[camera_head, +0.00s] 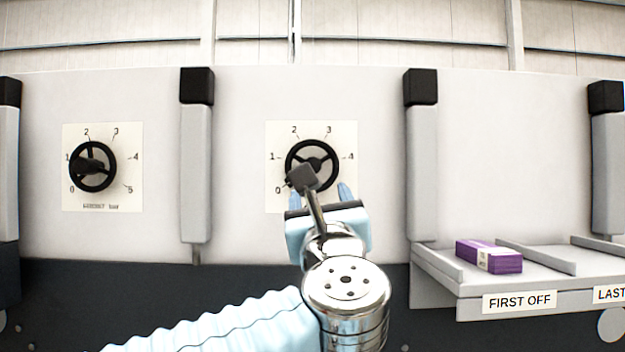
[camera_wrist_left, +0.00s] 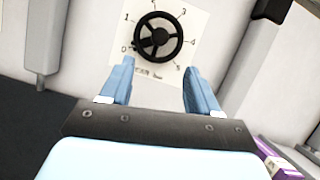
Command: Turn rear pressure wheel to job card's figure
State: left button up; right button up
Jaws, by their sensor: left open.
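Two black handwheels sit on white dial plates numbered from 0 to 5. The left wheel (camera_head: 92,166) has its handle toward the 1. The right wheel (camera_head: 327,150) is partly covered by my left wrist hardware in the head view. The wrist view shows this wheel (camera_wrist_left: 177,40) with a dark knob at its lower left, near the 0. My left gripper (camera_head: 320,193) is open and empty just below the right wheel; its fingers (camera_wrist_left: 159,72) point at it with a gap. I cannot tell which wheel is the rear one. No job card is visible.
Grey upright posts (camera_head: 196,170) with black caps stand beside the dials. At right, a shelf labelled FIRST OFF (camera_head: 520,301) holds a purple carton (camera_head: 488,256). The panel between the posts is otherwise flat and clear.

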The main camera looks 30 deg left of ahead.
aim_at(313, 167)
pick_arm(q)
jog(key=p+x, duration=0.3)
jog(key=x, duration=0.9)
jog(key=shift+r+p, duration=0.1)
jog(key=shift+p, duration=0.2)
jog(key=shift+w+a+r, duration=0.15)
jog(key=shift+w+a, duration=0.2)
jog(key=shift+w, duration=0.15)
pick_arm(e)
jog(key=r, duration=0.1)
jog(key=a+r, duration=0.1)
jog(key=r, duration=0.2)
jog(key=shift+s+a, duration=0.2)
jog(key=shift+s, duration=0.1)
pick_arm(q)
jog(key=c, duration=1)
